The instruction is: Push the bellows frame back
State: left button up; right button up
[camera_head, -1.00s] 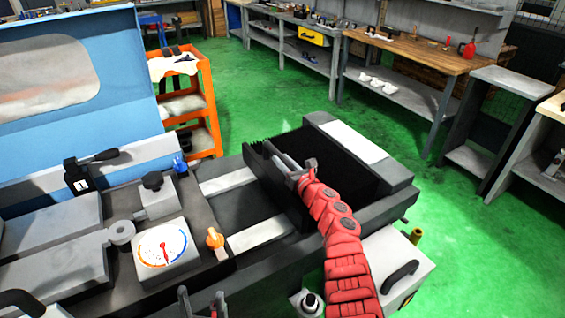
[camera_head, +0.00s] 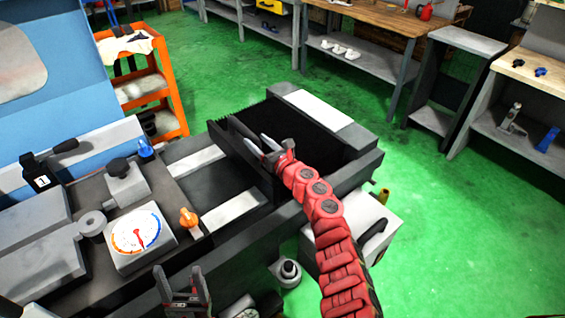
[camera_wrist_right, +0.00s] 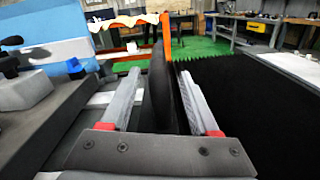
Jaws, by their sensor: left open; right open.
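The bellows frame (camera_head: 228,138) is a dark upright plate at the left end of the black pleated bellows (camera_head: 300,135) on the grinder bed. My right gripper (camera_head: 257,144) is at the frame, its arm reaching in from the lower right. In the right wrist view the frame (camera_wrist_right: 158,88) stands between the two open fingers, with the bellows (camera_wrist_right: 235,105) to the right. Whether a finger touches the frame I cannot tell. My left gripper (camera_head: 182,280) is open and empty in front of the machine, at the bottom of the head view.
A dial gauge (camera_head: 140,232) and an orange knob (camera_head: 188,217) are on the machine left of the bellows. Pale rails (camera_head: 232,208) cross the bed beside the frame. An orange cart (camera_head: 160,88) stands behind. Green floor (camera_head: 420,215) is open to the right.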

jog(key=b+v, duration=0.1)
jog(key=v, duration=1.1)
jog(key=shift+s, duration=0.3)
jog(key=shift+d, duration=0.1)
jog(key=shift+f, duration=0.1)
